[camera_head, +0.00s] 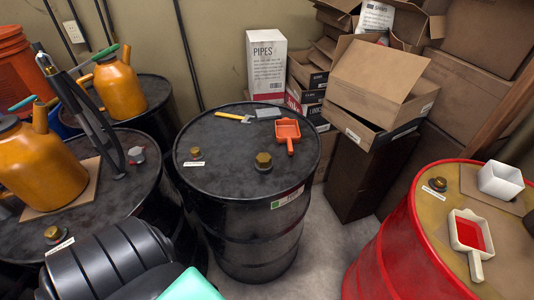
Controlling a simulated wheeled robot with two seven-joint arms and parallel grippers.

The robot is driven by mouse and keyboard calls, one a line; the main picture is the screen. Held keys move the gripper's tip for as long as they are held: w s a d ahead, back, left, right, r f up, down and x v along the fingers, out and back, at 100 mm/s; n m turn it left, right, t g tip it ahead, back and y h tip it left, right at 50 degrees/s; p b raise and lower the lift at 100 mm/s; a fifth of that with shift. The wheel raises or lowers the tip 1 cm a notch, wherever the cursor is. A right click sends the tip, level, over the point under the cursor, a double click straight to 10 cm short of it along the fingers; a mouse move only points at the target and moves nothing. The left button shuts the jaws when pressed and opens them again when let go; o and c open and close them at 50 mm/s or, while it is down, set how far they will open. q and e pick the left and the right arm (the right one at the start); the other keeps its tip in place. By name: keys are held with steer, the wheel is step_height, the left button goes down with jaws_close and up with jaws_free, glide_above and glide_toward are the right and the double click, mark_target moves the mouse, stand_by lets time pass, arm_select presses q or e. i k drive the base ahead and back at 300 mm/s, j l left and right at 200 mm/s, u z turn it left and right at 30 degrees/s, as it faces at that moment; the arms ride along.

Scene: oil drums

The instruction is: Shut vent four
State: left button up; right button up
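Vent caps and small white labels sit on the drum tops, but the print is too small to read, so I cannot tell which is vent four. The left black drum (95,205) has a brass cap (55,234) and a grey cap with red (136,155). The red drum (375,262) has a brass cap (438,184). I cannot make out whether any vent is open. I recognise neither of my grippers here.
Orange oil cans (25,165) (119,88) and a long dark tool (98,130) stand at left. An orange scoop (287,131) lies on the middle drum. A white scoop (468,233) and box (500,180) are on the red drum. Cartons (375,85) fill the back.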

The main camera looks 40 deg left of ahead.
mark_target(195, 152)
steer(key=k+l+u, duration=0.15)
steer(key=u, duration=1.7)
steer(key=i+u, duration=0.1)
steer(key=u, duration=0.3)
steer(key=i+u, duration=0.1)
steer(key=u, duration=0.3)
steer(key=i+u, duration=0.1)
steer(key=u, duration=0.35)
